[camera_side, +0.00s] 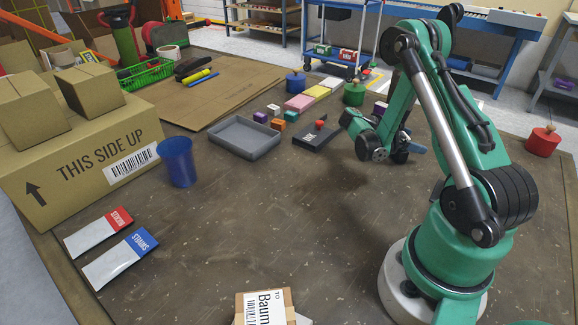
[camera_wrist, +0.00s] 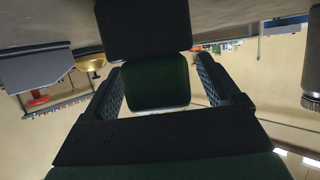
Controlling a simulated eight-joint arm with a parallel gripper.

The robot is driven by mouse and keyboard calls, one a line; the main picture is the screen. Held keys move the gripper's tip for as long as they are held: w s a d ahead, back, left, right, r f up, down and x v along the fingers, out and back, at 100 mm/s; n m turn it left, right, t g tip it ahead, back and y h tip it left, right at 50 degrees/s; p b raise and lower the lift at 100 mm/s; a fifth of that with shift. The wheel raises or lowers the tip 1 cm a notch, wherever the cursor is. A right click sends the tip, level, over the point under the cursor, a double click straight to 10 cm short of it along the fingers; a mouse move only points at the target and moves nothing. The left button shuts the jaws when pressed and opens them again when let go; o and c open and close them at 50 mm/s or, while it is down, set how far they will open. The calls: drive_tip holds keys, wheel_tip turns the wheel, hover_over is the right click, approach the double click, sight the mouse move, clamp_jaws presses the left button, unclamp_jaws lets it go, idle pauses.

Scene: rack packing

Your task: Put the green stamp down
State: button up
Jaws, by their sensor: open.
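A small green round thing with a wooden knob, which looks like the green stamp (camera_side: 354,95), stands upright on the table behind my gripper (camera_side: 385,148) in the side view. My gripper is low over the table, and its fingertips are hard to make out there. In the wrist view my gripper (camera_wrist: 160,72) has its two padded fingers spread apart. A dark green shape shows between them under a black block; I cannot tell whether it is the stamp or part of my arm.
A similar blue piece (camera_side: 295,84) stands farther back, and a red one (camera_side: 543,142) at the right. A grey tray (camera_side: 244,138), a dark pad (camera_side: 314,136) and several small coloured blocks lie left of my gripper. A blue cup (camera_side: 178,163) stands by a large carton (camera_side: 75,150).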

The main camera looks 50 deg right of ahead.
drive_tip(key=shift+r, duration=0.1)
drive_tip(key=v, duration=1.1)
drive_tip(key=shift+w+a+r, duration=0.1)
drive_tip(key=shift+w+a, duration=0.05)
drive_tip(key=shift+w, duration=0.05)
drive_tip(key=shift+w+a+r, duration=0.15)
drive_tip(key=shift+w+a, duration=0.05)
drive_tip(key=w+a+r+n+t+y, duration=0.1)
drive_tip(key=a+r+n+t+y, duration=0.1)
drive_tip(key=a+n+t, duration=0.3)
drive_tip(key=w+a+r+n+t+y, duration=0.1)
drive_tip(key=a+n+t+y, duration=0.3)
drive_tip(key=a+n, duration=0.6)
drive_tip(key=w+a+r+n+t+y, duration=0.1)
drive_tip(key=a+r+n+t+y, duration=0.2)
drive_tip(key=a+n+t, duration=0.4)
drive_tip(key=a+n, duration=0.1)
drive_tip(key=n, duration=0.4)
drive_tip(key=shift+w+a+r+t+y, duration=0.25)
drive_tip(key=shift+r+t+y, duration=0.05)
drive_tip(key=shift+t, duration=0.1)
